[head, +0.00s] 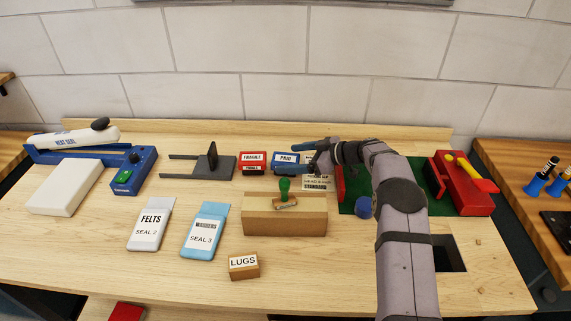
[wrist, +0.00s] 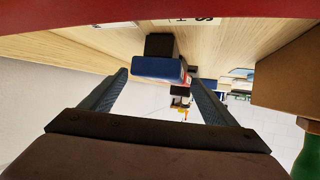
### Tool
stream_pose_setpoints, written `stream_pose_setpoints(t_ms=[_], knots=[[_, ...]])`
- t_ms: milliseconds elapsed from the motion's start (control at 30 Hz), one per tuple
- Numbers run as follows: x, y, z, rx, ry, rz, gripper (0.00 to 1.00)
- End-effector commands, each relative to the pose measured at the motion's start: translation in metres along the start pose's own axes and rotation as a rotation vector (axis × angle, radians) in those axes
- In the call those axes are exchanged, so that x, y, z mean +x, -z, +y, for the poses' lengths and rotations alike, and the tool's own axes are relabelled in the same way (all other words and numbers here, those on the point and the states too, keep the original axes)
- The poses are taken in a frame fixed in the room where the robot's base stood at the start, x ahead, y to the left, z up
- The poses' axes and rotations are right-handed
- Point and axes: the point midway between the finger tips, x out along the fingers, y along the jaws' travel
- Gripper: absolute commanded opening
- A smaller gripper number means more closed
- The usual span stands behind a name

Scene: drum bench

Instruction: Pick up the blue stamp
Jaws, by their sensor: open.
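The blue stamp (head: 286,168) is a small blue block with a white label reading "PRIO". It stands at the back of the bench, right of a red "FRAGILE" block (head: 251,168). My gripper (head: 308,157) is open at its right side, with its fingers pointing left towards it. In the wrist view, a blue block with a dark part (wrist: 158,68), apparently the stamp, shows between the tips of my open gripper (wrist: 157,78). Nothing is gripped. I cannot tell whether the fingers touch it. My gripper hides part of its right side in the head view.
In front is a cardboard box (head: 284,222) with a green-handled tool (head: 284,186). A "STANDARD" card (head: 315,184) lies beneath my gripper. Right are a green mat (head: 420,206) and a red device (head: 462,190). A dark fixture (head: 213,165) stands left.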

Motion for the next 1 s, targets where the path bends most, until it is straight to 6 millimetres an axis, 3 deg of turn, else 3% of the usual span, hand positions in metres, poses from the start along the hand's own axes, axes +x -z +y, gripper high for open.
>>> stream_pose_setpoints(t_ms=[233, 467, 833, 1000], knots=[[0.001, -0.001, 0.000, 0.001, -0.001, 0.000, 0.79], [0.001, -0.001, 0.000, 0.001, 0.000, 0.000, 0.25], [0.000, 0.001, 0.000, 0.000, -0.001, 0.000, 0.25], [-0.006, 0.014, 0.001, -0.003, -0.002, 0.003, 0.25]])
